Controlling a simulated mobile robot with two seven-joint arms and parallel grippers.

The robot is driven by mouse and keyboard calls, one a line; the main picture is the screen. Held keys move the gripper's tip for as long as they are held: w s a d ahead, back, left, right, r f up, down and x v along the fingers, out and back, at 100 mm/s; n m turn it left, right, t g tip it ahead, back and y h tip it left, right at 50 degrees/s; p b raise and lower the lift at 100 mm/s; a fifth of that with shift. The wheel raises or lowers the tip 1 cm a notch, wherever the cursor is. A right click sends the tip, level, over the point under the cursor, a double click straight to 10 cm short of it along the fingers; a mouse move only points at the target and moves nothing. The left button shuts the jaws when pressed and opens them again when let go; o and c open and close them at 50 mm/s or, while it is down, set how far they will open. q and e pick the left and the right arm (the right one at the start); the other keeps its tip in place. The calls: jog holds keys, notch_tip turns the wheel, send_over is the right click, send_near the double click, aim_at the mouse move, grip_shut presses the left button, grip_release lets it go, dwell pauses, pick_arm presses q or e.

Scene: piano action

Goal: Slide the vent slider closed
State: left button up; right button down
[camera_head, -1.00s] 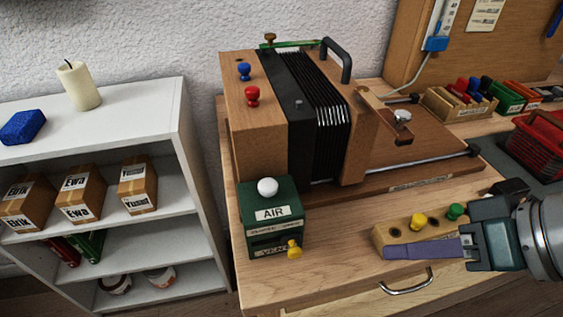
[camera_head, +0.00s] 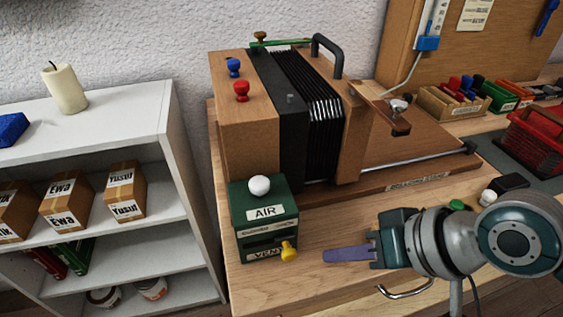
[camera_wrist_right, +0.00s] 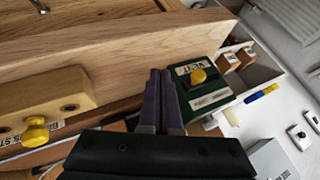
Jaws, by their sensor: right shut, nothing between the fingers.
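The green box (camera_head: 265,232) labelled AIR and VENT stands at the front left of the wooden bench, with a white ball knob (camera_head: 259,186) on top. The vent slider's yellow knob (camera_head: 289,251) sits at the right end of the slot on the box's front. The box (camera_wrist_right: 213,97) and the yellow knob (camera_wrist_right: 198,76) also show in the right wrist view, beyond the fingertips. My right gripper (camera_head: 326,255) is shut and empty, its purple fingers pointing left at the knob, a short gap to its right. My left gripper is out of view.
A bellows unit (camera_head: 320,110) stands behind the green box. A wooden block with a yellow peg (camera_wrist_right: 36,133) lies near my right gripper. A drawer handle (camera_head: 405,290) juts from the bench front. A white shelf (camera_head: 110,110) with cartons stands at left.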

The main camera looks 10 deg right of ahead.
aim_at(287, 248)
jog(key=shift+w+a+r+p, duration=0.1)
jog(key=shift+a+r, duration=0.05)
jog(key=shift+a, duration=0.45)
jog(key=shift+w+a+r+p, duration=0.1)
jog(key=shift+a+r+p, duration=0.1)
jog(key=shift+a, duration=0.35)
jog(key=shift+w+a+r+p, duration=0.1)
jog(key=shift+a+r, duration=0.05)
jog(key=shift+a, duration=0.45)
jog(key=a+p, duration=0.1)
jog(key=a, duration=0.3)
jog(key=shift+s+a+r+p, duration=0.1)
jog(key=shift+a+p, duration=0.3)
jog(key=shift+a, duration=0.1)
jog(key=shift+s, duration=0.1)
